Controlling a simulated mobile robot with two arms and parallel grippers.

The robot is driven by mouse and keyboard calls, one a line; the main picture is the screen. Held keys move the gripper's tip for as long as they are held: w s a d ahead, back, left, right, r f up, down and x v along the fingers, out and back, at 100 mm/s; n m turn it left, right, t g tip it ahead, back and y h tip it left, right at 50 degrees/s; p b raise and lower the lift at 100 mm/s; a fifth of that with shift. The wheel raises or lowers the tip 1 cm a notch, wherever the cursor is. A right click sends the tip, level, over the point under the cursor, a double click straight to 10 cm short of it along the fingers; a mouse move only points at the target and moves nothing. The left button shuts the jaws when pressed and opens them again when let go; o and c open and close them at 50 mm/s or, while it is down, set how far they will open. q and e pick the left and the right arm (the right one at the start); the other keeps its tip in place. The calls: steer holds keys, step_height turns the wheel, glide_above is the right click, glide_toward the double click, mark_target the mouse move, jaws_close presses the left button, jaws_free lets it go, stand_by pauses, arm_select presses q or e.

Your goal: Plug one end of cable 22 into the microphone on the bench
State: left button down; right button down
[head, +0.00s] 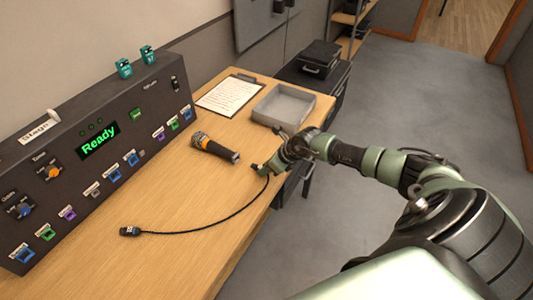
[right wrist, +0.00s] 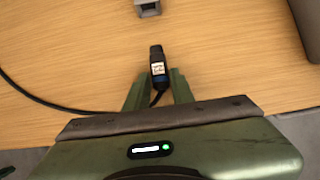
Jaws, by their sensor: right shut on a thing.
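The microphone (head: 214,148) lies on the bench, its mesh head to the left and its dark tail end toward my right gripper. My right gripper (head: 262,168) is shut on one cable plug (right wrist: 158,66), a dark connector with a pale label and blue band. The plug points at the microphone's tail end (right wrist: 148,8), apart from it with bare wood between. The black cable (head: 205,226) curves away along the bench to its other plug (head: 130,231), which lies free near the front. The label numbers are too small to read. My left gripper is out of view.
A fader panel (head: 98,140) with a green "Ready" display and colored sockets stands along the back left of the bench. A clipboard (head: 230,94) and a grey open tray (head: 290,106) lie beyond the microphone. The bench front is mostly clear.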

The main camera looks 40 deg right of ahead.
mark_target(257, 165)
steer(key=shift+w+a+f+b, duration=0.1)
steer(key=shift+w+a+b, duration=0.3)
steer(key=shift+w, duration=0.35)
steer(key=shift+w+a+f+b, duration=0.1)
steer(key=shift+w+a+b, duration=0.25)
steer(key=shift+w, duration=0.35)
steer(key=shift+w+a+r+b, duration=0.15)
steer(key=shift+w+b, duration=0.1)
steer(key=shift+w, duration=0.2)
steer(key=shift+w+a+r+b, duration=0.1)
steer(key=shift+w+a+b, duration=0.1)
steer(key=shift+w, duration=0.25)
steer(key=shift+w+a+b, duration=0.2)
steer(key=shift+w+b, duration=0.25)
steer(key=shift+w, duration=0.05)
steer(key=shift+w+a+b, duration=0.15)
steer(key=shift+w+b, duration=0.25)
steer(key=shift+w, duration=0.1)
stand_by(0.6)
stand_by(0.5)
steer(key=c, duration=1.1)
jaws_free()
steer(key=b+v, duration=0.1)
steer(key=v, duration=0.6)
steer(key=shift+s, duration=0.1)
steer(key=shift+s+r, duration=0.1)
steer(key=shift+r, duration=0.2)
